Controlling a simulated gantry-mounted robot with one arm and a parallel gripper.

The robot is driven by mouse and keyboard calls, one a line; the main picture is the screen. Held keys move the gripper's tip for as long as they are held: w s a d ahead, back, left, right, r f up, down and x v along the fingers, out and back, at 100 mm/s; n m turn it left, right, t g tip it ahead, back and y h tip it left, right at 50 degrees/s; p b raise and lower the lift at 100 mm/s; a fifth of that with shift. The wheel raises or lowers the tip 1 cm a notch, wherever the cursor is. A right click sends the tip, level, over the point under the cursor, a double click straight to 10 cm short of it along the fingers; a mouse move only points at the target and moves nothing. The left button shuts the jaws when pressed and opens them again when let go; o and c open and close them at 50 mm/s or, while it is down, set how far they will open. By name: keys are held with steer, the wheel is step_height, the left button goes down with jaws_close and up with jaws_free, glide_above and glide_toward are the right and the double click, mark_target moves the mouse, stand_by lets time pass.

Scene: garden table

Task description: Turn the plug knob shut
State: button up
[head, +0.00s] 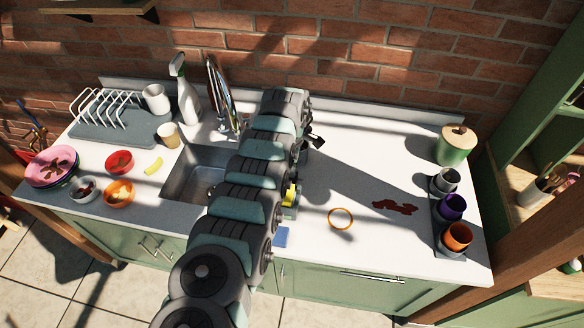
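The sink basin (181,182) is set into the white counter, and my arm covers its right part. A dark drain spot (211,190) shows on the basin floor. The chrome faucet (221,93) rises behind the basin. I cannot make out the plug knob; it may be hidden behind my arm. My arm reaches from the front across the basin's right side to the back of the counter. A small dark part, which looks like my gripper (317,141), juts out right of the arm's far end. Its fingers are too small and dark to read.
Left stand a dish rack (108,118), white mug (155,98), spray bottle (187,100), tan cup (168,135) and several bowls. A yellow item (291,194) sits beside my arm. Right lie an orange ring (340,227), a dark red stain (395,207), a green canister (454,148) and a cup tray (447,250).

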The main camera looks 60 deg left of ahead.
jaws_close()
steer(key=shift+m, duration=0.3)
steer(key=m, duration=0.2)
steer(key=shift+m+p, duration=0.4)
steer(key=m+b, duration=0.1)
steer(key=m, duration=0.2)
steer(key=shift+m, duration=0.4)
steer(key=m+b, duration=0.1)
steer(key=m, duration=0.2)
steer(key=shift+m, duration=0.3)
steer(key=m+b, duration=0.1)
steer(key=m, duration=0.2)
steer(key=shift+m+b, duration=0.45)
steer(key=shift+m, duration=1.65)
